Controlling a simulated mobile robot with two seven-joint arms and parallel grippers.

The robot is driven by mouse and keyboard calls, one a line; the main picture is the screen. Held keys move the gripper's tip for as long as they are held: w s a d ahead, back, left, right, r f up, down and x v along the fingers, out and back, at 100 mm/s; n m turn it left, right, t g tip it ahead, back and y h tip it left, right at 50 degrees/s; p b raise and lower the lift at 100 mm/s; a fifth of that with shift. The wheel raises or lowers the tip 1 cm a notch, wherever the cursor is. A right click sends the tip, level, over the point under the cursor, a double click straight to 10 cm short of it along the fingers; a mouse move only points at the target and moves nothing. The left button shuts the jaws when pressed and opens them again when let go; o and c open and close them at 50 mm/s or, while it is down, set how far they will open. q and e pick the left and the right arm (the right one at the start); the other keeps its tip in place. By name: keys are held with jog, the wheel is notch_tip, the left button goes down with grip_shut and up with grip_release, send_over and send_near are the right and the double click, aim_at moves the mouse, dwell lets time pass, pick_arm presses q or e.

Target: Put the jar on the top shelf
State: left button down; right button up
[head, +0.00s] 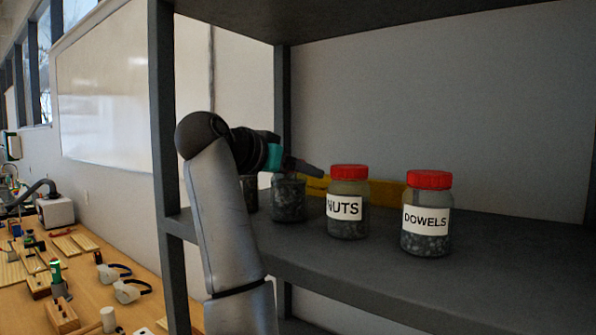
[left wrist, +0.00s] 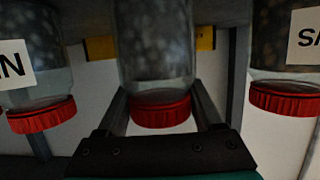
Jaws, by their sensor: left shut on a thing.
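My left gripper (head: 300,166) reaches in over a shelf board from the left. It is shut on a clear jar (head: 288,204) of dark pieces, whose top it partly hides. In the left wrist view, upside down, this jar (left wrist: 155,45) shows its red lid between the two fingers (left wrist: 160,112); no label shows. The jar appears to stand on the shelf (head: 350,275), though I cannot tell whether it is slightly lifted. An upper board (head: 340,15) spans above. My right gripper is not in view.
A red-lidded NUTS jar (head: 348,207) and DOWELS jar (head: 428,218) stand to the right. Another jar (head: 250,195) is partly hidden behind my arm. A yellow object (head: 385,192) lies behind. A grey post (head: 165,150) stands left; a cluttered workbench (head: 90,310) lies beyond.

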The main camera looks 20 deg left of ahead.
pick_arm(q)
jog(key=shift+f, duration=0.1)
jog(key=shift+c, duration=0.2)
grip_release()
jog(key=shift+s+r, duration=0.2)
jog(key=v, duration=1.1)
jog(key=shift+s+a+p, duration=0.15)
jog(key=shift+s+p, duration=0.1)
jog(key=shift+p, duration=0.1)
jog(key=shift+r, duration=0.15)
